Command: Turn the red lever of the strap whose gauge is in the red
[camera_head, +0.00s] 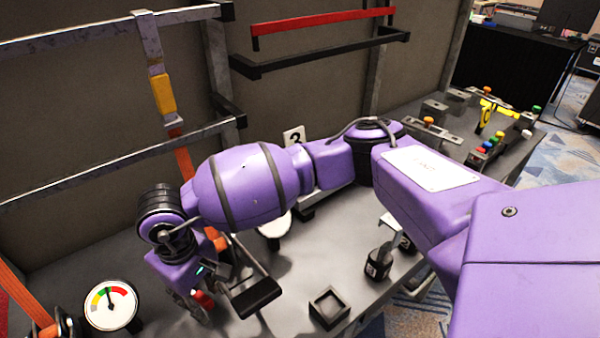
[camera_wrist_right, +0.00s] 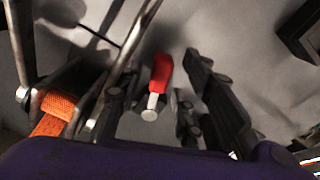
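My right gripper (camera_head: 222,303) is low over the grey bench, its fingers spread apart. The red lever (camera_head: 203,298) shows between the fingers. In the right wrist view the red lever (camera_wrist_right: 161,73), with a pale metal end, lies between the open fingers of my right gripper (camera_wrist_right: 155,95), with gaps on both sides. A gauge (camera_head: 110,307) at lower left has a coloured scale, its needle pointing roughly up. A second gauge (camera_head: 274,226) is mostly hidden behind my right arm. An orange strap (camera_head: 183,160) runs down behind the arm; orange webbing (camera_wrist_right: 52,113) shows beside the gripper. My left gripper is out of view.
A small black open box (camera_head: 328,307) and a black knob block (camera_head: 379,262) stand right of the gripper. A number plate (camera_head: 294,138) stands behind the arm. Another orange strap (camera_head: 15,290) is at far left. Coloured buttons (camera_head: 488,148) sit at the right end.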

